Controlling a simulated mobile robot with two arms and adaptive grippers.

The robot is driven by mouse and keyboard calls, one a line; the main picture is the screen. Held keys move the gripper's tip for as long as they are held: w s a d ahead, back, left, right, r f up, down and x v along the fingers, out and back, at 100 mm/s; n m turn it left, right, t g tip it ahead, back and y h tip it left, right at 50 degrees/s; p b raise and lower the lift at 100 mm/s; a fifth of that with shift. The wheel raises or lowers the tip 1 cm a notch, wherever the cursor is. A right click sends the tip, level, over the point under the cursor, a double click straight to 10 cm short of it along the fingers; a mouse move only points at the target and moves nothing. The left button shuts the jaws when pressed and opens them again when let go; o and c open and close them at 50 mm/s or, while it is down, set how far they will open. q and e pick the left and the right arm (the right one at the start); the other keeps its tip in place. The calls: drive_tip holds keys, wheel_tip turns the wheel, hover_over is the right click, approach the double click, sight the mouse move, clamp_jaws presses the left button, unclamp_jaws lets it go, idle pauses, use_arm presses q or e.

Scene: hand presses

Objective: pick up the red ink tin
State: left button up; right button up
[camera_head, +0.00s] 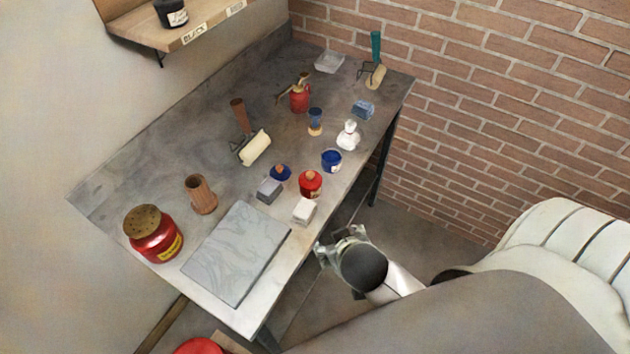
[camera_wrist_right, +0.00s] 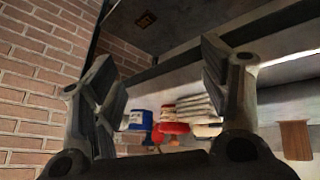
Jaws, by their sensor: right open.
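A small red tin (camera_head: 310,186) with an orange-brown top stands upright near the front edge of the grey workbench (camera_head: 240,300). A blue tin (camera_head: 331,161) stands behind it, and a pale block (camera_head: 304,211) lies just in front. My right gripper (camera_head: 336,240) is open and empty, off the bench's front edge and apart from the red tin. In the right wrist view, its two fingers (camera_wrist_right: 160,75) are spread. Beyond them a red object (camera_wrist_right: 173,128), probably the red tin, shows beside the blue tin (camera_wrist_right: 138,120), partly hidden. My left gripper is out of view.
A larger red jar (camera_head: 153,240) with a yellow label stands at the left. A stone slab (camera_head: 236,254), wooden cup (camera_head: 201,196), grey block (camera_head: 269,189), rollers (camera_head: 254,148), a red can (camera_head: 299,98) and a white bottle (camera_head: 348,136) occupy the bench. A brick wall (camera_head: 500,100) bounds the right.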

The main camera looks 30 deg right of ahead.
sight(311, 179)
drive_tip(key=w+r+m+t, duration=0.1)
drive_tip(key=w+r+t, duration=0.2)
drive_tip(key=w+r, duration=0.1)
drive_tip(key=w+r+m+t+h, duration=0.1)
drive_tip(key=w+r+t, duration=0.2)
drive_tip(key=w+r, duration=0.1)
drive_tip(key=shift+a+t, duration=0.15)
drive_tip(key=shift+t, duration=0.15)
drive_tip(key=shift+w, duration=0.35)
drive_tip(key=p+x, duration=0.1)
drive_tip(key=x, duration=0.4)
drive_tip(key=shift+f, duration=0.15)
drive_tip(key=shift+w+f+p, duration=0.1)
drive_tip(key=shift+w+p, duration=0.2)
drive_tip(key=shift+p, duration=0.15)
drive_tip(key=shift+p+x, duration=0.8)
drive_tip(key=shift+x, duration=1.5)
drive_tip(key=shift+s+f, duration=0.15)
drive_tip(key=shift+f, duration=0.1)
